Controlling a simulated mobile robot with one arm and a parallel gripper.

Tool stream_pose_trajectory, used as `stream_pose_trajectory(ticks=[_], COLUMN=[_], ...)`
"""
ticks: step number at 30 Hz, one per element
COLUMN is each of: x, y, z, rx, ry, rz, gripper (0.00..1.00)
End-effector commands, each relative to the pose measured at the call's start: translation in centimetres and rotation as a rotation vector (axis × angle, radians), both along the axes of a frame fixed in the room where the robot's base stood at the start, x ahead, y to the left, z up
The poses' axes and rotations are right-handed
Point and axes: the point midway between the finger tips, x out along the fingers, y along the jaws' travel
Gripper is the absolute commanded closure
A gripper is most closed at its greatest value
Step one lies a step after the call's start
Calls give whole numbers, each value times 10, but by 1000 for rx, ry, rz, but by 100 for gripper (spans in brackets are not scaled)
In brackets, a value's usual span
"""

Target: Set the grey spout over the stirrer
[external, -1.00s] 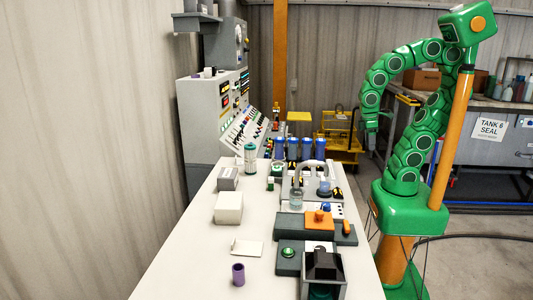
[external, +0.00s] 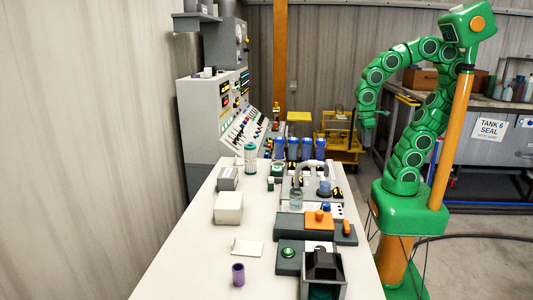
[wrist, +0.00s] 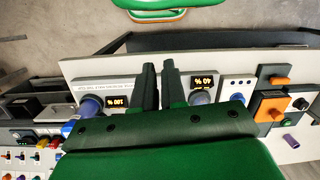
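The grey spout (external: 309,164) looks like an arched grey pipe over the dark unit in the middle of the bench. A clear beaker (external: 296,199) stands below its left end and a beaker with blue in it (external: 324,187) stands by its right end. I cannot tell for sure which part is the stirrer. My gripper (external: 386,113) is raised to the right of the bench, well apart from the spout. In the wrist view its two dark fingers (wrist: 158,66) have a narrow gap between them and hold nothing. They hide part of the panel with two percent displays (wrist: 203,82).
A grey box (external: 228,177), a white box (external: 228,207) and a purple cup (external: 238,274) stand on the bench's left side. An orange-topped block (external: 319,221) and a dark unit with a green button (external: 288,253) are nearer. Several blue cylinders (external: 292,148) stand behind.

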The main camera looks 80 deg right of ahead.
Motion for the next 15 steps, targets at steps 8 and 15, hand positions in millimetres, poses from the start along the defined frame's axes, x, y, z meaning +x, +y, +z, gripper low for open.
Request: stream_pose_trajectory(ticks=[8,15], x=[58,109], y=[14,21], z=[22,40], rx=[111,196], ry=[-75,-163], rz=[371,684], gripper=[100,100])
